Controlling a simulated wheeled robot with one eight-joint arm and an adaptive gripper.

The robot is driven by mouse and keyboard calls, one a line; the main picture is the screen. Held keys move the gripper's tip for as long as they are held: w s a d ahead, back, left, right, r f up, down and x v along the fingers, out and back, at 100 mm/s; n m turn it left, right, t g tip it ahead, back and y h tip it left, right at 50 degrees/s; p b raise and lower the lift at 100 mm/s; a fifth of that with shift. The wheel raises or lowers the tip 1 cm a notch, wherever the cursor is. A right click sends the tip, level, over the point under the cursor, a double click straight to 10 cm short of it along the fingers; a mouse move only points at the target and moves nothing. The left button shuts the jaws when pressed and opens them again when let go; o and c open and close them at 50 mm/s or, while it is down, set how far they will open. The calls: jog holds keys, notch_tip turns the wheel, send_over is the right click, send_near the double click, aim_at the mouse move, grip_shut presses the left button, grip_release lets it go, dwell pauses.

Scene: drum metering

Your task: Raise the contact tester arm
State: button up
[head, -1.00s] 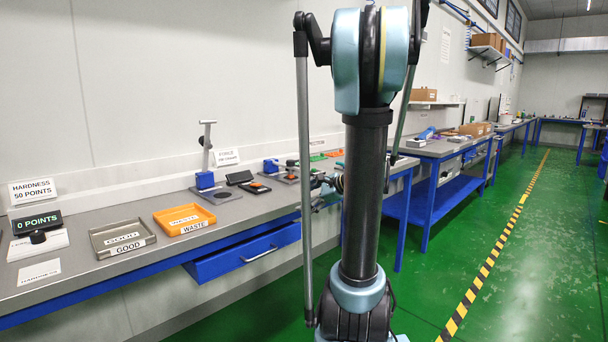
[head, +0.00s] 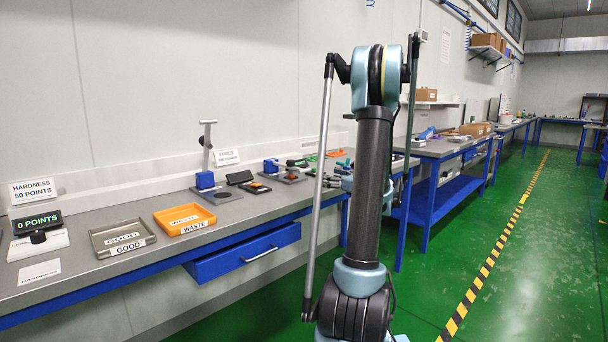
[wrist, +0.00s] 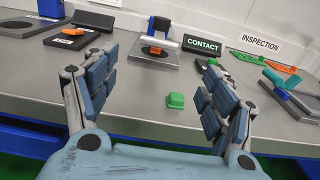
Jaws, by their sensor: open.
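In the head view the tester's blue post (head: 270,166) shows past the waste tray. My gripper (wrist: 160,76) is open and empty, with its fingers wide apart on either side of the picture. The tester lies beyond the fingertips, apart from them. In the head view my gripper is small and partly hidden by my arm.
A small green block (wrist: 176,100) lies on the bench, seen between my fingers. The CONTACT sign (wrist: 202,45) stands right of the tester. A dark pad (wrist: 72,39) is to its left. Green and orange pieces and a blue-handled device (wrist: 290,95) are at the right.

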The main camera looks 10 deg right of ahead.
aim_at(306, 171)
jog(key=x, duration=1.5)
jog(key=shift+w+a, duration=0.1)
jog(key=shift+a, duration=0.05)
jog(key=shift+c, duration=0.3)
